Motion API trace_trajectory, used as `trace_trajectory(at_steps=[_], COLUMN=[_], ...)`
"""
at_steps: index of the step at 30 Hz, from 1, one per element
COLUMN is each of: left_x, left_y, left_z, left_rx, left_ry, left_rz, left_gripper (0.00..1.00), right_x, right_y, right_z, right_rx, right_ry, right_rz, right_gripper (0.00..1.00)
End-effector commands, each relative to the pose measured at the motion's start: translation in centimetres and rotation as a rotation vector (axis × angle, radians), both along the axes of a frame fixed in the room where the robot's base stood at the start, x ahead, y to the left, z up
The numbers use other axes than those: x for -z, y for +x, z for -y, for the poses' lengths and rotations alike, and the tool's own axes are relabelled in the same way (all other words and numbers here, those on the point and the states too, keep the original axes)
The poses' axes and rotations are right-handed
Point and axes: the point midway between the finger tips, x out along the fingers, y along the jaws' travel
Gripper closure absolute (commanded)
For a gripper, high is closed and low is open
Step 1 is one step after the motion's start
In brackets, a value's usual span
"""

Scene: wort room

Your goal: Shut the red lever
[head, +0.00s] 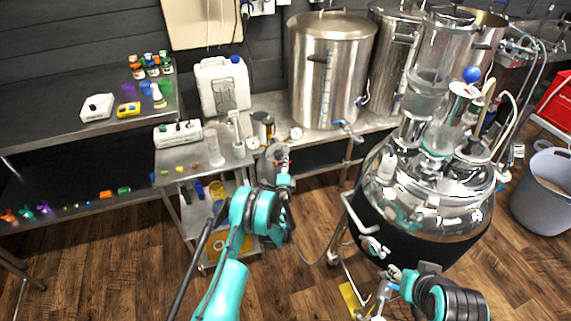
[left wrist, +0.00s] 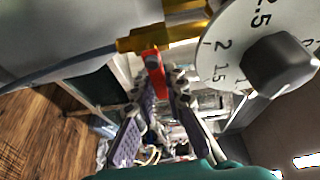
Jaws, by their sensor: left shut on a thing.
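The red lever (left wrist: 155,75) hangs down from a brass fitting (left wrist: 165,36) in the left wrist view. Its lower end lies between the two purple-padded fingers of my left gripper (left wrist: 163,92), which is shut on it. In the head view my left gripper (head: 277,160) is at the front edge of the metal bench, near the small gauges. My right gripper (head: 374,301) is low at the bottom edge, beside the kettle's base, too small to read.
A white dial with a dark knob (left wrist: 280,65) sits close to the right of the lever. Steel tanks (head: 325,75) stand on the bench (head: 190,160). A large shiny vessel (head: 425,205) stands to the right of my left arm. Wood floor (head: 110,250) is clear at left.

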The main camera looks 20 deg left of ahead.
Motion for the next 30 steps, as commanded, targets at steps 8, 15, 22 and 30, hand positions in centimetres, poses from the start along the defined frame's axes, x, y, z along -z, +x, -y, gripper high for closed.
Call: trace_trajectory(at_steps=[8,15,22,30], left_x=[0.0,-0.01,-0.01,0.25], left_y=[0.0,0.01,0.01,0.02], left_z=[-0.01,-0.02,-0.02,-0.02], left_rx=[-0.001,-0.001,-0.001,0.0], left_ry=[-0.004,-0.003,-0.001,0.057], left_rz=[0.001,0.001,-0.001,-0.041], left_gripper=[1.0,0.66,0.66,0.66], right_x=[0.0,0.0,0.0,0.0], right_y=[0.0,0.0,0.0,0.0], right_z=[0.0,0.0,0.0,0.0], right_rx=[0.0,0.0,0.0,0.0], right_ry=[0.0,0.0,0.0,0.0], right_rz=[0.0,0.0,0.0,0.0], right_gripper=[0.6,0.6,0.6,0.6])
